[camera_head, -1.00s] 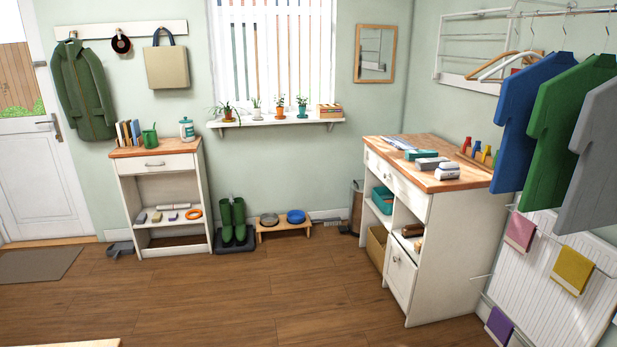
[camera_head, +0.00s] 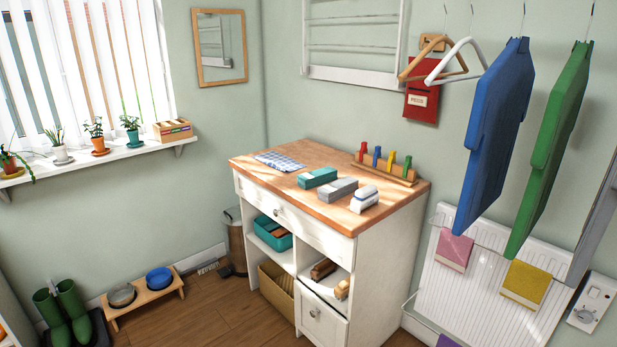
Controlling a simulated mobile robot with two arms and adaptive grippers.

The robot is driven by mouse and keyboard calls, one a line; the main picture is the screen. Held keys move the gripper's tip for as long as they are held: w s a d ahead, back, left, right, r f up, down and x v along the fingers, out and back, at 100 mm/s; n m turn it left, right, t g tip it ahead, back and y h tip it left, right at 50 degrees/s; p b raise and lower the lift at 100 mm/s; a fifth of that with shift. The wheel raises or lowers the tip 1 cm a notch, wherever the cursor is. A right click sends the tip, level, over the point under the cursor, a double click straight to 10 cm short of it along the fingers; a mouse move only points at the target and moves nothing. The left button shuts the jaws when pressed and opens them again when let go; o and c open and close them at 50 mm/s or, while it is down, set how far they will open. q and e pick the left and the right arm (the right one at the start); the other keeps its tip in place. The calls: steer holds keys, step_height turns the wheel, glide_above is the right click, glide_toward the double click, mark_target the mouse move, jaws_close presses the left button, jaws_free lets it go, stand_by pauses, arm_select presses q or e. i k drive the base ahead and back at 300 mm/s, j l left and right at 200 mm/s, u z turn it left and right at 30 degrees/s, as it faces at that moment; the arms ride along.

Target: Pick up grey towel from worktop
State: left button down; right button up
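The wooden worktop (camera_head: 318,153) tops a white cabinet against the wall, in the middle of the head view. A grey folded block, which looks like the grey towel (camera_head: 338,189), lies on it near the front edge. It lies between a teal folded block (camera_head: 318,178) and a white item with a grey-blue part (camera_head: 364,199). A blue-and-white checked cloth (camera_head: 279,161) lies flat at the left end of the worktop. Neither of my grippers shows in the view.
A wooden rack with coloured pegs (camera_head: 384,167) stands along the worktop's back. Blue (camera_head: 490,140) and green (camera_head: 548,155) garments hang at the right, above a radiator (camera_head: 470,290). Pet bowls (camera_head: 146,290) and green boots (camera_head: 65,315) are on the floor at the left.

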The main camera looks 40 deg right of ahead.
mark_target(333, 192)
steer(key=i+j+z, duration=0.1)
steer(key=i+z, duration=0.3)
steer(key=i+j+z, duration=0.35)
steer(key=i, duration=0.15)
steer(key=i+j+z, duration=0.25)
steer(key=i+z, duration=0.15)
steer(key=i+j+z, duration=0.35)
steer(key=i+j, duration=0.05)
steer(key=j, duration=0.05)
